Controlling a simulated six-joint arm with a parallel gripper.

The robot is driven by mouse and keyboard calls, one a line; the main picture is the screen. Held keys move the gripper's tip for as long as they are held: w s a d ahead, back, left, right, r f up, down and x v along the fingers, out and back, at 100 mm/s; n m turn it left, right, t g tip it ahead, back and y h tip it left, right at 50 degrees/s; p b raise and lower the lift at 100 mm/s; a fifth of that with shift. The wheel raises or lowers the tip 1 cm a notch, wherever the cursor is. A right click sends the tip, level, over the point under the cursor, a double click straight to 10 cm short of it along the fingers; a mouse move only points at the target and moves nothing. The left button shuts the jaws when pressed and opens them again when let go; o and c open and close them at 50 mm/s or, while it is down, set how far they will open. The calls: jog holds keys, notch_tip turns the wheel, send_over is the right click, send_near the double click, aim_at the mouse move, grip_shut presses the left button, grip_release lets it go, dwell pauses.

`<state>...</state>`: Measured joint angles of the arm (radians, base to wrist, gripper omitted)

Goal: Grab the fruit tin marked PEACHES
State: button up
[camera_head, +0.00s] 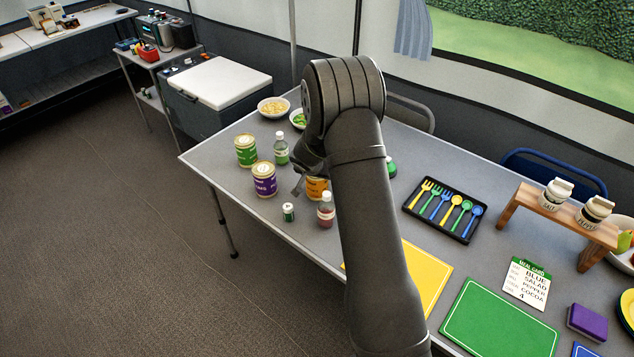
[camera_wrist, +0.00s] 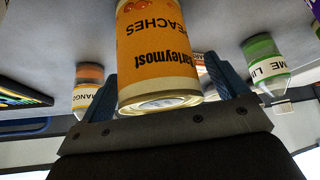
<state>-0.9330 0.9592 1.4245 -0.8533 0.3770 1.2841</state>
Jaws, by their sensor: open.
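The fruit tin marked PEACHES, with an orange label, shows large in the wrist view (camera_wrist: 158,50), upside down in the picture. In the head view the orange tin (camera_head: 318,190) is partly hidden behind my arm. My gripper (camera_wrist: 170,88) is open, with one blue-grey finger on each side of the tin. A gap shows beside the left finger; whether the right finger touches the tin I cannot tell. In the head view my gripper (camera_head: 308,180) is at the tin, its fingers mostly hidden.
Close by stand a purple-label tin (camera_head: 264,180), a green-label tin (camera_head: 246,151), a lime bottle (camera_wrist: 264,62), a MANGO bottle (camera_wrist: 89,78), a red bottle (camera_head: 326,210) and a small green jar (camera_head: 288,212). A cutlery tray (camera_head: 445,232) lies to the right.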

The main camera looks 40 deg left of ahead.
jog(key=shift+f, duration=0.1)
jog(key=c, duration=1.3)
jog(key=shift+c, duration=0.4)
jog(key=shift+a, duration=0.1)
